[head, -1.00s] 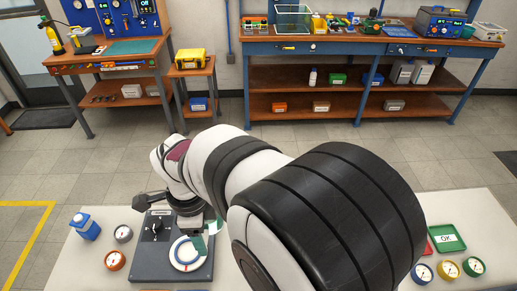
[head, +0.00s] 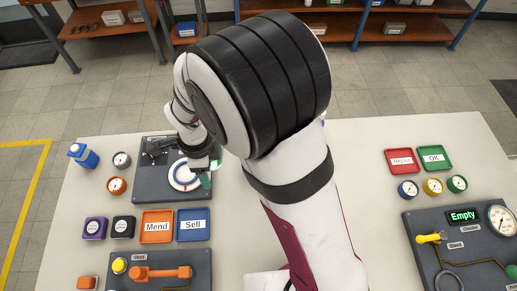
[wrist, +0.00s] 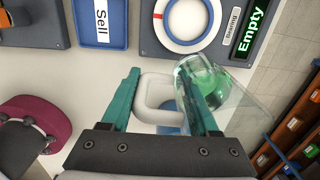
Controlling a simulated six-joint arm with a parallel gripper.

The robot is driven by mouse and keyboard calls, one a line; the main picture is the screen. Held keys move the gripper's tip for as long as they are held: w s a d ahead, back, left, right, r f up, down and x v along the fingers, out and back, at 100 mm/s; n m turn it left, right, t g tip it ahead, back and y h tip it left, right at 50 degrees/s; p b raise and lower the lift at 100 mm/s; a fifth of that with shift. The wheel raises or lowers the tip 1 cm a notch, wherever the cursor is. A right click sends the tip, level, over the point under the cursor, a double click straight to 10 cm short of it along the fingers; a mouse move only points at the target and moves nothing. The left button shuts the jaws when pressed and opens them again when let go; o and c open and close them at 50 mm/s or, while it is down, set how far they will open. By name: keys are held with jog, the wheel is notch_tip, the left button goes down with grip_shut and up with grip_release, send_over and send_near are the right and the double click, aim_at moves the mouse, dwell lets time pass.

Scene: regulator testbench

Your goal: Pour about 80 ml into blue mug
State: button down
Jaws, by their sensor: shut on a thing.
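My gripper (wrist: 160,100), with teal fingers, is shut on the white handle (wrist: 153,92) of a clear jug. The clear jug (wrist: 245,98) extends to the right of the fingers in the wrist view and holds some green liquid. I cannot tell how far it is tilted. In the head view my gripper (head: 207,176) is at the right edge of a white disc with a blue ring (head: 184,174), and the jug is mostly hidden by my arm. A small blue patch (wrist: 170,130) shows below the handle; I cannot tell whether it is the blue mug. No mug is clearly visible.
The disc sits on a dark panel (head: 146,188), with an "Empty" display (wrist: 250,30) in the wrist view. Orange "Mend" (head: 157,239) and blue "Sell" (head: 193,238) trays lie in front. The table right of my arm has clear room.

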aim_at(210, 173)
jog(key=shift+d+f+y, duration=0.4)
jog(key=shift+f+y, duration=0.1)
jog(key=shift+y, duration=0.4)
jog(key=shift+d+f+y, duration=0.35)
jog(key=shift+f+y, duration=0.1)
jog(key=shift+y, duration=0.45)
jog(key=shift+d+y, duration=0.45)
jog(key=shift+y, duration=0.35)
jog(key=r+y, duration=0.1)
jog(key=d+r+y, duration=0.1)
jog(key=r+y, duration=0.1)
jog(key=shift+d+r+t, duration=0.1)
jog(key=shift+t, duration=0.2)
jog(key=shift+s+y, duration=0.1)
jog(key=shift+y, duration=0.6)
jog(key=shift+y, duration=0.4)
jog(key=shift+r+y+p, duration=0.3)
jog(key=shift+r+y, duration=0.15)
jog(key=shift+y, duration=0.35)
jog(key=shift+r+y+p, duration=0.3)
jog(key=shift+r+y, duration=0.1)
jog(key=shift+y, duration=0.4)
jog(key=shift+d+r+y+p, duration=0.1)
jog(key=shift+r+y+p, duration=0.15)
jog(key=shift+y+p, duration=0.15)
